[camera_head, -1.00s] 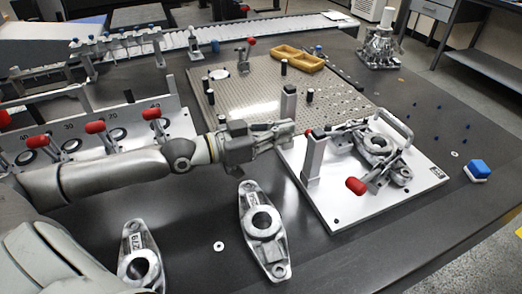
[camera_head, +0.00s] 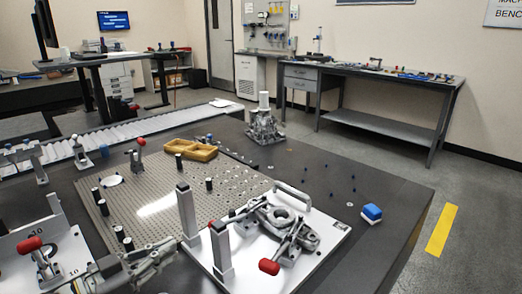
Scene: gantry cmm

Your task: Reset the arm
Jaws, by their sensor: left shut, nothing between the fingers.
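My left gripper (camera_head: 168,248) shows at the bottom left of the head view, with its arm cut off by the lower edge. Its fingers are shut with nothing between them. They point right, towards the white fixture plate (camera_head: 325,240) and its two upright grey posts, the nearer one (camera_head: 221,250) standing at the plate's left side. I cannot tell how far the fingertips are from the posts. A metal casting (camera_head: 279,216) sits on the plate among toggle clamps, one with a red handle (camera_head: 269,267). My right gripper is not in view.
A perforated plate (camera_head: 160,208) lies behind the gripper, with a yellow tray (camera_head: 191,149) at its back. A blue-and-white block (camera_head: 371,213) is at the right of the dark table. Red-handled clamps (camera_head: 29,245) stand at the left. A metal part (camera_head: 264,124) stands at the back.

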